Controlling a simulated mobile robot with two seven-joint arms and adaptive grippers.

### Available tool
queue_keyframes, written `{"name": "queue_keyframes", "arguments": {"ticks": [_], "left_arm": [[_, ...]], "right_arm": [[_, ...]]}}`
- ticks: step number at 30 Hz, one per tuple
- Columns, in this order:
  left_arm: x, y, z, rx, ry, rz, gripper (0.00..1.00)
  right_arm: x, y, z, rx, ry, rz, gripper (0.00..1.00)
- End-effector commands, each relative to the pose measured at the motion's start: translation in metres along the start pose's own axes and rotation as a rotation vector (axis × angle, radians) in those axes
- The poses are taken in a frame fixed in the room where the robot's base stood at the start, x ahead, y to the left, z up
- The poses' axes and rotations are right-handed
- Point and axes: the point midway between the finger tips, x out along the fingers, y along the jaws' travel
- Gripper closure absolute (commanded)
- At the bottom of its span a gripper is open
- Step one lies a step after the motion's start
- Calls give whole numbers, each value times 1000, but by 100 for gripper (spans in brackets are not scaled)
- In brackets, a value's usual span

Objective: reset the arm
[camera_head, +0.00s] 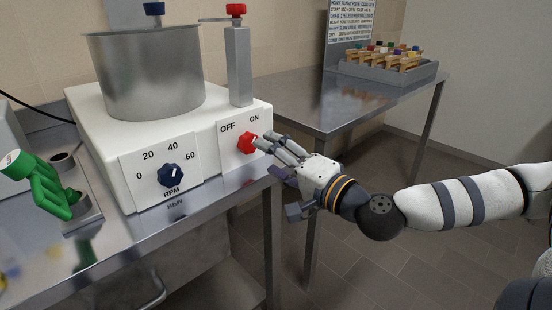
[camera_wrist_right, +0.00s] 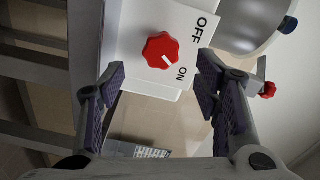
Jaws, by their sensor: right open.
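My right gripper (camera_head: 268,146) is just in front of the red OFF/ON knob (camera_head: 246,143) on the white mixer base (camera_head: 140,185). In the right wrist view the gripper (camera_wrist_right: 162,72) is open, its two fingers apart with nothing between the pads. The red knob (camera_wrist_right: 161,50) shows beyond the fingertips, and its white mark points toward ON. Whether a finger touches the knob is hard to tell. My right arm (camera_head: 450,200) reaches in from the right. My left gripper is not in view.
A metal pot (camera_head: 150,75) stands on the base above a dark blue RPM dial (camera_head: 170,176). A green tool (camera_head: 45,188) stands in a holder at left. Behind, a steel table (camera_head: 335,105) bears a grey rack (camera_head: 385,73). Open floor (camera_head: 400,265) lies below my right arm.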

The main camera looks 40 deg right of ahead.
Motion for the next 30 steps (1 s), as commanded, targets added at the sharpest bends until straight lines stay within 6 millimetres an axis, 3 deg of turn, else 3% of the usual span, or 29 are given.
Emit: {"name": "queue_keyframes", "arguments": {"ticks": [6, 18, 20, 23, 25, 27, 29, 30], "left_arm": [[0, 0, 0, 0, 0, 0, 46], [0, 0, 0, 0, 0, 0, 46], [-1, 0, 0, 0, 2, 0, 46], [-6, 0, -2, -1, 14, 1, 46], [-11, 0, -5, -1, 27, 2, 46], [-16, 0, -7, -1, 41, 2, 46], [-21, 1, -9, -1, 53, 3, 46], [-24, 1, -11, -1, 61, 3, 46]], "right_arm": [[-13, -1, 0, -1, 0, -3, 43], [-13, -1, 1, -3, -2, -3, 43], [-12, 3, 8, -10, -25, 13, 43], [-16, 29, 53, -57, -168, 120, 43], [-32, 64, 103, -114, -332, 254, 43], [-64, 106, 151, -179, -507, 409, 43], [-102, 141, 183, -241, -650, 542, 43], [-131, 162, 201, -287, -744, 629, 43]]}}
